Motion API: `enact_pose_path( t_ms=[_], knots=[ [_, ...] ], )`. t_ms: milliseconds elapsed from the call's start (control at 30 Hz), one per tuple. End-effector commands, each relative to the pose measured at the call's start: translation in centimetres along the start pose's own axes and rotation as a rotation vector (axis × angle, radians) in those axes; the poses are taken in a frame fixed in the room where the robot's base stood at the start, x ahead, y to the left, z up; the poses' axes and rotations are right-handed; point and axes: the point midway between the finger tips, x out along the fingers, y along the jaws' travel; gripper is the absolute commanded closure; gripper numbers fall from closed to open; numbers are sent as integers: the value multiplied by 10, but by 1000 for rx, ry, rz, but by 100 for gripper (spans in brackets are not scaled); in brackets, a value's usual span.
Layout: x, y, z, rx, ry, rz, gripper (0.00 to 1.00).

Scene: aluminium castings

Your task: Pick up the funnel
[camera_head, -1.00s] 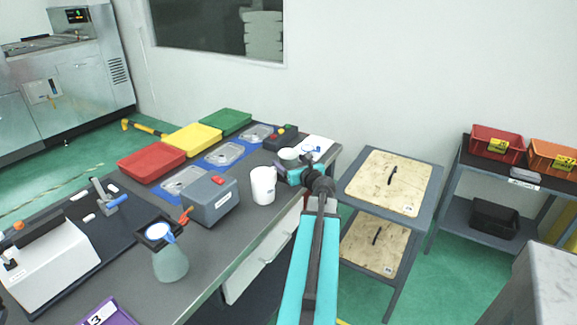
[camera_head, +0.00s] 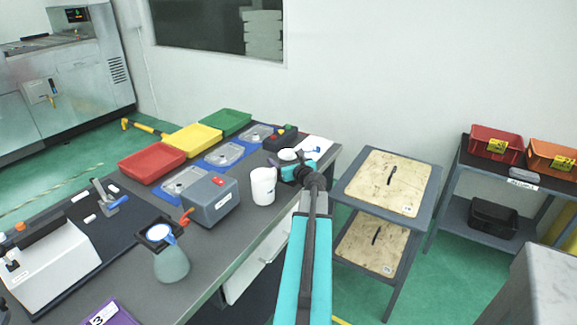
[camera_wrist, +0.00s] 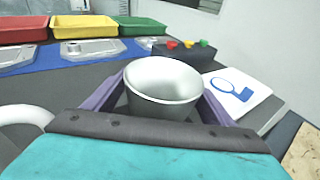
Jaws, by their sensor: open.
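A pale grey, tapered round vessel with a wide open top, the likely funnel, stands upright in the wrist view (camera_wrist: 165,82). Its pale rim shows in the head view (camera_head: 288,154) at the far right end of the bench. My gripper (camera_wrist: 163,92) is open, with purple fingers on the left and right of the vessel. Gaps seem to show beside it, but contact low down cannot be told. The vessel's lower end is hidden behind the gripper body. In the head view my gripper (camera_head: 296,170) is small and partly hidden by my arm.
A white mug (camera_head: 263,186) and a grey box (camera_head: 211,201) stand nearby on the bench. A control box with coloured buttons (camera_wrist: 186,52) is behind the vessel, and a white sheet with a blue drawing (camera_wrist: 236,95) lies right. A flask (camera_head: 171,265) stands nearer.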

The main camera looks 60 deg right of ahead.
Motion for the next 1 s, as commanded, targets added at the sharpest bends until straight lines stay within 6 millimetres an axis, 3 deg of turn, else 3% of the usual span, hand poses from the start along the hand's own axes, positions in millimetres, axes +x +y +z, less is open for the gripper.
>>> enact_pose_path(
  t_ms=[633,900,1000],
  knots=[
    [3,0,0,0,0,0,23],
    [3,0,0,0,0,0,68],
    [3,0,0,0,0,0,69]
  ],
)
